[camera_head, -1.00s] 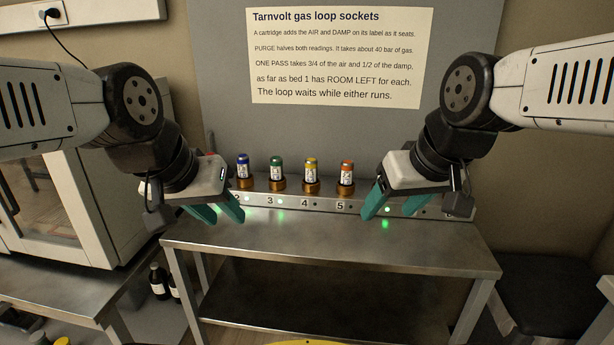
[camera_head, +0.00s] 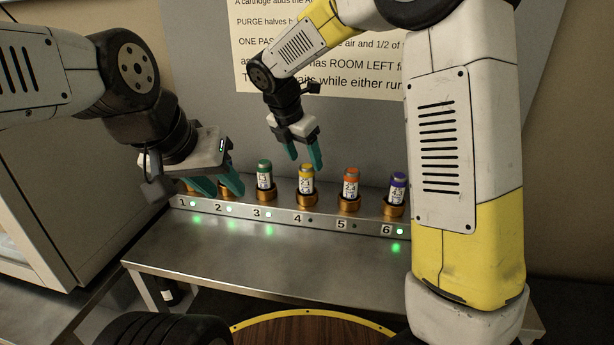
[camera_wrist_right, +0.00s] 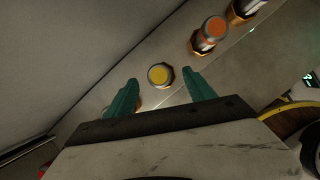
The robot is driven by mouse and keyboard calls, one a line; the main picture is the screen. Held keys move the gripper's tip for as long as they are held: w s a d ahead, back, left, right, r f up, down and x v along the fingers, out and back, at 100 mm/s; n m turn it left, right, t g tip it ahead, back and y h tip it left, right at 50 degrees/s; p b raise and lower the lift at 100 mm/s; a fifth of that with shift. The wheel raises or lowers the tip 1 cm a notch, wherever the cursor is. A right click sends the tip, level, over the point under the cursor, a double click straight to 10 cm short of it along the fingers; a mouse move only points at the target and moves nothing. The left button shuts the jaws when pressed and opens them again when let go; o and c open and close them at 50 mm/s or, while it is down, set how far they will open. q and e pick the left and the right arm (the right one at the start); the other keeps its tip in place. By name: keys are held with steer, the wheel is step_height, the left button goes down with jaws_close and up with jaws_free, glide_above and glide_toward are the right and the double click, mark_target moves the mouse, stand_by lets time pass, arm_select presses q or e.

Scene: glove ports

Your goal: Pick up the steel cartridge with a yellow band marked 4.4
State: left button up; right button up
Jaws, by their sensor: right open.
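The yellow-banded steel cartridge (camera_head: 306,184) stands upright in the bronze socket numbered 4 on the rack. Its label is too small to read surely. My right gripper (camera_head: 303,160) is open and empty, just above and beside the cartridge's top. In the right wrist view the yellow cap (camera_wrist_right: 160,75) lies ahead of and between the fingertips (camera_wrist_right: 160,76), apart from both. My left gripper (camera_head: 221,194) is at the left end of the rack, in front of sockets 1 and 2, with its teal fingers apart and nothing seen between them.
The rack (camera_head: 285,217) also holds a green cartridge (camera_head: 265,175) at 3, an orange one (camera_head: 351,181) at 5 and a purple one (camera_head: 397,188) at 6. Green lights glow at several sockets. The bench top (camera_head: 270,255) in front is clear.

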mark_target(310, 176)
steer(key=x, duration=0.8)
steer(key=shift+a, duration=0.2)
jaws_close()
